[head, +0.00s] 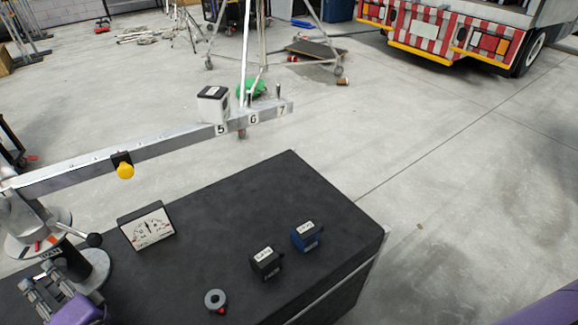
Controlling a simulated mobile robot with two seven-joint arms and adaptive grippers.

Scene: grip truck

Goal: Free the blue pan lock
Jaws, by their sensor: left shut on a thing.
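My left gripper (45,282) is at the lower left, just below the PAN label (50,253) on the pivot post (91,265). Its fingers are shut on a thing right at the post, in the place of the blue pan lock. The fingers and the purple arm hide the lock, and I cannot make out its blue colour or how far it is turned. A lever with a black knob (94,240) sticks out to the right of the post. The long silver beam (170,143) rises from the post to the right. My right gripper is out of view.
A dial gauge (148,227), a black block (265,263), a blue block (306,236) and a grey ring (215,299) sit on the dark table (230,215). Open floor lies beyond.

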